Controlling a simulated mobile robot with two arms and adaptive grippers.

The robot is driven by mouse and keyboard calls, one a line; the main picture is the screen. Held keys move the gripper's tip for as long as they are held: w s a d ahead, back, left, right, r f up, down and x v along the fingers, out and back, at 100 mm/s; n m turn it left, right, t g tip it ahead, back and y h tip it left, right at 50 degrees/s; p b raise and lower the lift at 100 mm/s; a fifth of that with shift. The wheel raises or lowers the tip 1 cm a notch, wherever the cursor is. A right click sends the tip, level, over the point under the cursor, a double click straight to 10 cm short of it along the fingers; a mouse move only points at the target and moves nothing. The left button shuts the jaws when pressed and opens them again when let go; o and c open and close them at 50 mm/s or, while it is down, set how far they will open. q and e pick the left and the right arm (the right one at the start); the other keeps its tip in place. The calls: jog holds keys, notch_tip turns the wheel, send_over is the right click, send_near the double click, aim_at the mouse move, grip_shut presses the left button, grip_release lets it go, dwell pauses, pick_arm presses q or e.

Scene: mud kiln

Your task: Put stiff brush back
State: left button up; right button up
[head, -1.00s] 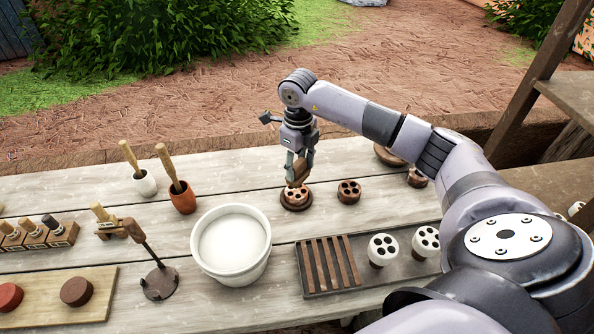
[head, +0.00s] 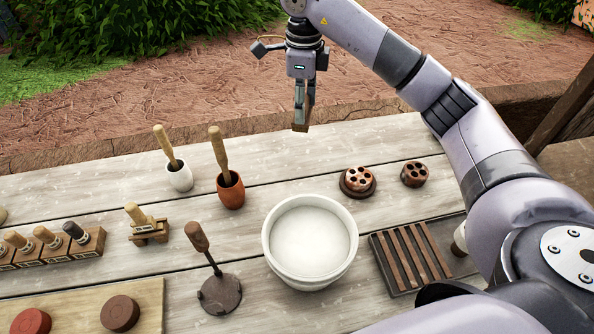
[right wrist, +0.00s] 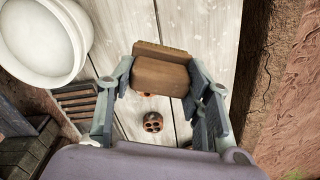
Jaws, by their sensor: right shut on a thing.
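My right gripper (head: 303,115) is shut on the stiff brush (head: 301,126), a small brown wooden block, and holds it in the air above the table's far edge. In the right wrist view the brush (right wrist: 160,77) sits between the two fingers, with a tan bristle-like strip along its upper edge. Below it on the table is a round brown piece with holes on a dark disc (head: 357,193). My left gripper is not in view.
A white bowl (head: 268,262) stands mid-table, with a slatted rack (head: 384,277) to its right. White (head: 180,180) and orange (head: 231,194) cups hold wooden-handled tools. A small wooden stand (head: 150,238), an upright-handled tool (head: 220,294) and stamps (head: 90,244) are at left.

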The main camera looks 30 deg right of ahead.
aim_at(305, 127)
jog(key=f, duration=0.6)
jog(key=shift+s+d+f, duration=0.15)
jog(key=shift+s, duration=0.25)
notch_tip(305, 127, down, 13)
jog(key=shift+w+r+p, duration=0.1)
jog(key=shift+w+p, duration=0.05)
jog(key=shift+p, duration=1.05)
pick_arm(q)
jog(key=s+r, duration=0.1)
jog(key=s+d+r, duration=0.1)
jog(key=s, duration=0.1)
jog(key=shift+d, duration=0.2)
pick_arm(e)
jog(key=shift+f, duration=0.25)
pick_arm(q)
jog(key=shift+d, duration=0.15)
pick_arm(e)
jog(key=o, duration=1.1)
